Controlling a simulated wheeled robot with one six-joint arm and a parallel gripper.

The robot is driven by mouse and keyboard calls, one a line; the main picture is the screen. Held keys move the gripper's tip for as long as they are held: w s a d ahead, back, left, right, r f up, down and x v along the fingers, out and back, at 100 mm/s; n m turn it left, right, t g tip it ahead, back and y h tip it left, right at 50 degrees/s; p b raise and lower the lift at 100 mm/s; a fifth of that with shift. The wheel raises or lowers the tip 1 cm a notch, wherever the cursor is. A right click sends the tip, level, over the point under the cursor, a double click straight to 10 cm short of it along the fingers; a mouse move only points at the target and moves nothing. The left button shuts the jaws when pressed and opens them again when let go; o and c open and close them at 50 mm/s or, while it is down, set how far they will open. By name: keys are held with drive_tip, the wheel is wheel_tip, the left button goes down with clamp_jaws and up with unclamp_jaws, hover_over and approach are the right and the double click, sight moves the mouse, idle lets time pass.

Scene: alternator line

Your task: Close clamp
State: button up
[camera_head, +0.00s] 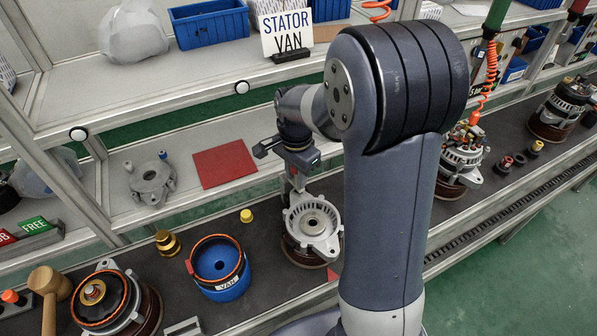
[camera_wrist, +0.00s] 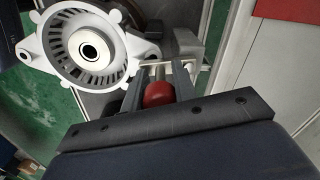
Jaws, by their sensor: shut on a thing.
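The clamp shows in the wrist view as a red-tipped handle (camera_wrist: 158,94) with a pale metal stem. My gripper (camera_wrist: 158,76) has a finger on each side of this handle and is shut on it. In the head view my gripper (camera_head: 297,182) reaches down at the back left edge of a grey alternator housing (camera_head: 313,220). The housing sits on a dark round base on the bench, and it also shows in the wrist view (camera_wrist: 62,50). The rest of the clamp is mostly hidden by my gripper, so I cannot tell whether its arm presses on the housing.
A wooden mallet (camera_head: 47,290) lies farther left. A red mat (camera_head: 224,164) and another grey housing (camera_head: 151,180) lie on the shelf behind.

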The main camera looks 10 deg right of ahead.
drive_tip(key=shift+a+m, duration=0.25)
drive_tip(key=shift+m, duration=0.45)
drive_tip(key=o, duration=1)
wheel_tip(320, 180, up, 11)
drive_tip(key=shift+f, duration=0.1)
